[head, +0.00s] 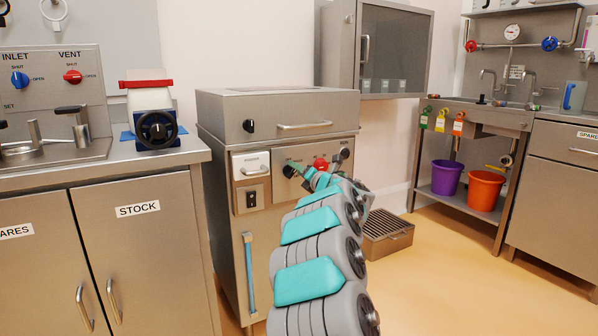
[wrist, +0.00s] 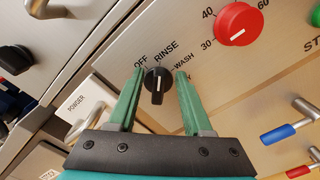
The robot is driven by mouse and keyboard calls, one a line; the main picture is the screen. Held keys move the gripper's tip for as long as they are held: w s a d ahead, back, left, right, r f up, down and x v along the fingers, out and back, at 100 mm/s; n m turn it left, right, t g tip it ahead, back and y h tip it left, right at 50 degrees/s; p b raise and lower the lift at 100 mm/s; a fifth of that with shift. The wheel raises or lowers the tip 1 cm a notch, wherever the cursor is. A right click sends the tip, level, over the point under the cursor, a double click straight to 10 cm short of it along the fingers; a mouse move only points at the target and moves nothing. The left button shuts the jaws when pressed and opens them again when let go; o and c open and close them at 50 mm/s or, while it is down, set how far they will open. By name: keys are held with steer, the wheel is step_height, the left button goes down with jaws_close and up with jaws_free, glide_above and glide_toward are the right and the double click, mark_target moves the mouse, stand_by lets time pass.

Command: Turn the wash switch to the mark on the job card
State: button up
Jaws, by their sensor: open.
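The wash switch (wrist: 157,86) is a black knob with a white pointer line on a metal panel marked OFF, RINSE and WASH in the wrist view. Its pointer is directed up, roughly toward RINSE. My gripper (wrist: 160,74) is open, with one green finger on each side of the knob; I cannot tell whether either touches it. In the head view the switch (head: 289,171) is at the left of the machine's panel, and my gripper (head: 304,175) reaches it from the lower right. I cannot make out a job card in either view.
A red dial (wrist: 237,23) with numbers sits right of the switch, near a green button (wrist: 315,14). Levers with blue (wrist: 278,134) and red handles are lower right. A white POWDER drawer (wrist: 86,106) is left. A slatted metal box (head: 387,238) stands on the floor.

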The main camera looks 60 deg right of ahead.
steer(key=shift+s, duration=0.1)
steer(key=v, duration=0.7)
steer(key=shift+s+b, duration=0.25)
steer(key=shift+b, duration=0.05)
steer(key=shift+a, duration=0.15)
